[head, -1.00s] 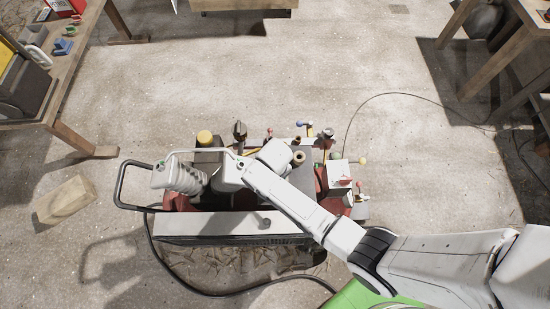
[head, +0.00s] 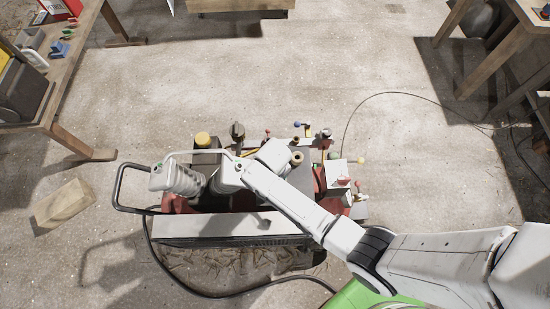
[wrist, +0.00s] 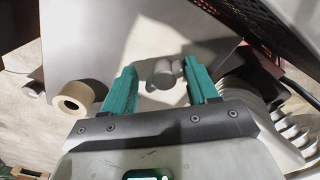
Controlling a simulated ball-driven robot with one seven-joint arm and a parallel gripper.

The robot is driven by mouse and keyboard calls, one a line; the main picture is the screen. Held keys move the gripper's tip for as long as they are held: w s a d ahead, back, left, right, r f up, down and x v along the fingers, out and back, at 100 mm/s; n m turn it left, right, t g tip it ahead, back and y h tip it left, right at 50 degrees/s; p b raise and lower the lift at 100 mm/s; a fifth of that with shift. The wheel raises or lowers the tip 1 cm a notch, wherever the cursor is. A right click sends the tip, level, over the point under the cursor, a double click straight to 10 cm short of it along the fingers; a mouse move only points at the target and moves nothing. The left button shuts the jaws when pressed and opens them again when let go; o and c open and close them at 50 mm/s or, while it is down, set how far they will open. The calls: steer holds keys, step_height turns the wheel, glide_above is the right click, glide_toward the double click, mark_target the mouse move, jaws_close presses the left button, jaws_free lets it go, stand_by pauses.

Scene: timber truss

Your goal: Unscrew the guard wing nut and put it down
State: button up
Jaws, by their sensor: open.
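In the wrist view my gripper (wrist: 160,90) is open, with its two teal fingers apart. A grey metal piece that looks like the guard wing nut (wrist: 160,74) shows between and just beyond the fingertips, with a rounded middle and lobes to the sides. It stands against a pale, smooth metal guard (wrist: 110,35). I see a gap between it and the left finger; the right finger is close to it, and I cannot tell whether they touch. In the head view my arm reaches over the machine (head: 230,226) and the wing nut cannot be made out.
A tan ring-shaped part (wrist: 72,104) is left of the fingers; a ribbed grey part (wrist: 255,95) is close on the right. In the head view a black tube handle (head: 120,188) sticks out left, near a wood block (head: 62,205). A cable (head: 345,125) crosses the floor.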

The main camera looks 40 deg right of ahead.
steer(key=shift+s+a+f, duration=0.3)
steer(key=shift+f, duration=0.15)
step_height(320, 180, up, 12)
steer(key=p, duration=0.1)
steer(key=shift+w+d+f, duration=0.15)
steer(key=shift+w+d, duration=0.1)
steer(key=s+d+r, duration=0.3)
steer(key=s+r, duration=0.2)
steer(key=s, duration=0.3)
steer(key=s+d+r+m+t, duration=0.1)
steer(key=s+d+r, duration=0.3)
steer(key=s, duration=0.4)
steer(key=shift+s+d+r, duration=0.2)
steer(key=shift+s+r, duration=0.15)
steer(key=shift+r, duration=0.3)
